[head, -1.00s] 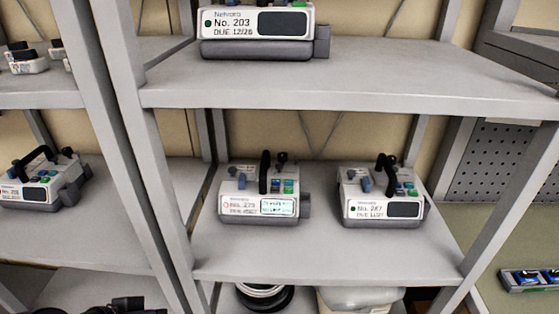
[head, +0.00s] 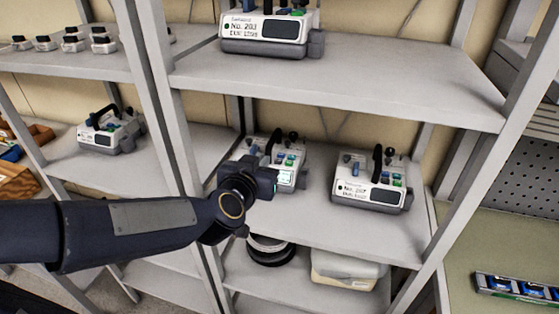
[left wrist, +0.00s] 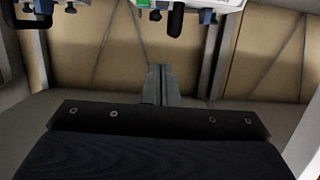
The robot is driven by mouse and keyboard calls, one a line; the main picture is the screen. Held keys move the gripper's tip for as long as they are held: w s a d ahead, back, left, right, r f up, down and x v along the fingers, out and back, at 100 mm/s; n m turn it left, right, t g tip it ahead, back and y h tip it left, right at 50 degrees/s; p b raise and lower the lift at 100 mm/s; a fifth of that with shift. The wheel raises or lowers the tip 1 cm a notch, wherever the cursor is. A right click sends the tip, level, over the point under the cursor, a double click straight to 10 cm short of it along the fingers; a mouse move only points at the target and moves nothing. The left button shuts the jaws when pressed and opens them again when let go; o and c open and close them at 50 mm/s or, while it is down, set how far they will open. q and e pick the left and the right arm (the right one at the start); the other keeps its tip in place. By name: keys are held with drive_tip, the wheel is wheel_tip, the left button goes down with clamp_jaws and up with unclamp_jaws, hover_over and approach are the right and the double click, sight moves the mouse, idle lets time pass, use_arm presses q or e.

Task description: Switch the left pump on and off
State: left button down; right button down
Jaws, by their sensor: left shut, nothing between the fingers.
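The left pump (head: 291,158) stands on the middle shelf. It is white with a black handle and blue and green buttons on top. Part of a white pump (left wrist: 205,4) with a green button shows upside down at that view's top edge. Whether the fingertips touch the pump I cannot tell. My right gripper is out of view.
Another pump (head: 370,182) with a dark screen stands to the right on the same shelf (head: 400,232). A further pump (head: 270,30) is on the shelf above. One more pump (head: 108,132) stands on the left rack. Grey posts frame the shelves.

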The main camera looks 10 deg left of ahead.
use_arm(q)
drive_tip(key=b, duration=0.2)
hover_over(275, 161)
drive_tip(key=s, duration=0.3)
wheel_tip(275, 161, down, 2)
drive_tip(key=f, duration=0.1)
drive_tip(key=shift+w+d+f+b, duration=0.15)
drive_tip(key=shift+w+f+b, duration=0.1)
drive_tip(key=shift+f, duration=0.2)
drive_tip(key=shift+w+d+f+b, duration=0.15)
drive_tip(key=shift+w+f, duration=0.05)
drive_tip(key=shift+f, duration=1.1)
